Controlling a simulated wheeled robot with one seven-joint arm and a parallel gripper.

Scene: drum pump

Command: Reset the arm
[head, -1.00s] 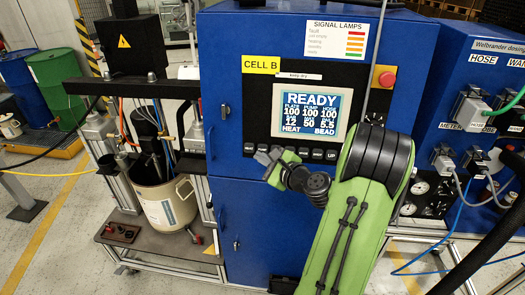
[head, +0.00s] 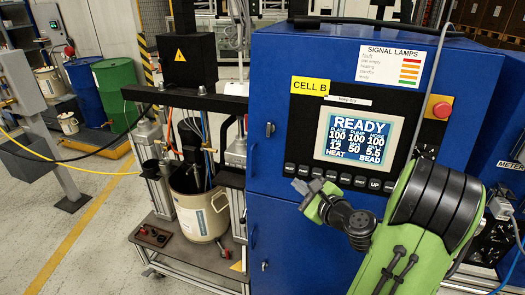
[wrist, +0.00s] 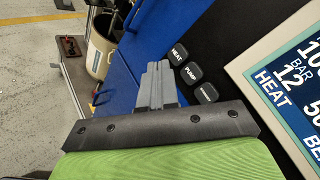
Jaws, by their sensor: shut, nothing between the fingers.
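My green and black arm rises from the lower right of the head view. My gripper (head: 301,187) is in front of the left end of the button row on the blue control cabinet (head: 275,215). In the wrist view my gripper (wrist: 160,68) shows its grey fingers shut together with nothing between them. The buttons HEAT (wrist: 179,53), PUMP (wrist: 192,73) and one more are just to the right of the fingers. I cannot tell whether the fingertips touch the cabinet. The screen (head: 358,138) reads READY.
A red stop button (head: 440,109) is on the cabinet's upper right. To the left stands the drum pump with a beige drum (head: 200,213) on a low cart. Blue (head: 84,92) and green (head: 117,95) drums stand behind. A grey post (head: 62,170) stands at far left on open floor.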

